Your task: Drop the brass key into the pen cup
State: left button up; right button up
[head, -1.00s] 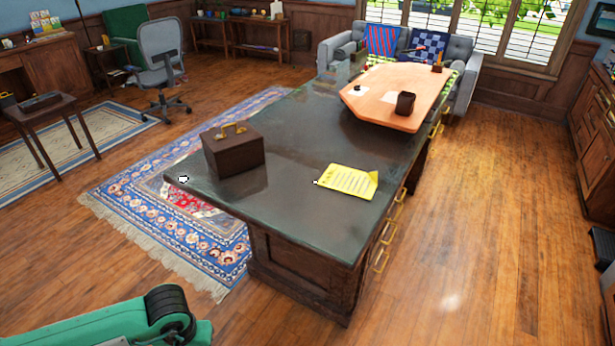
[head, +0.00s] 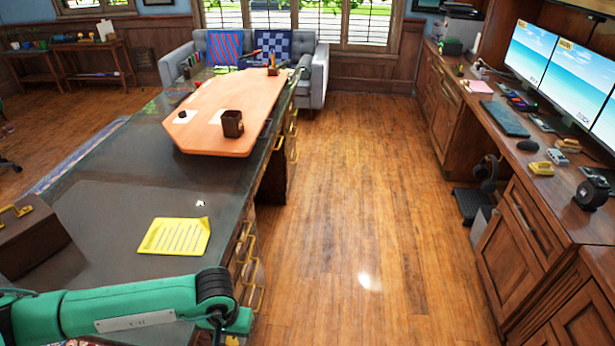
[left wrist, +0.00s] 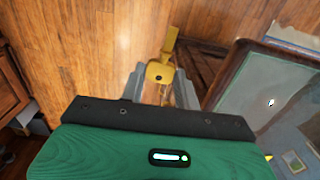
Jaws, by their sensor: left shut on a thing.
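The brass key (left wrist: 162,70) is held between the two grey fingers of my left gripper (left wrist: 160,88) in the left wrist view, with wooden floor below it. In the head view my green left arm comes in at the lower left, and its wrist end (head: 236,320) is by the desk's near right edge. The fingers are mostly cut off there by the bottom edge. A dark brown square cup (head: 232,126), which looks like the pen cup, stands upright on an orange board on the desk, farther away than my left gripper. My right gripper is out of view.
The dark-topped desk (head: 110,190) bears a yellow notepad (head: 175,236), a brown box (head: 28,240) with a brass handle and the orange board (head: 205,143). A wooden counter (head: 545,190) with monitors lines the right. The floor (head: 365,200) between is clear.

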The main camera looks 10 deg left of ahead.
aim_at(233, 135)
jog(key=i+l+z, duration=0.2)
jog(key=i, duration=0.2)
jog(key=i+l+z, duration=0.25)
jog(key=i, duration=0.15)
jog(key=i+z, duration=0.2)
jog(key=i, duration=0.2)
jog(key=i+u, duration=0.5)
jog(key=i+l+u, duration=0.1)
jog(key=i+u, duration=0.2)
jog(key=u, duration=0.15)
jog(key=i+l+u, duration=0.25)
jog(key=u, duration=0.25)
jog(key=i, duration=0.1)
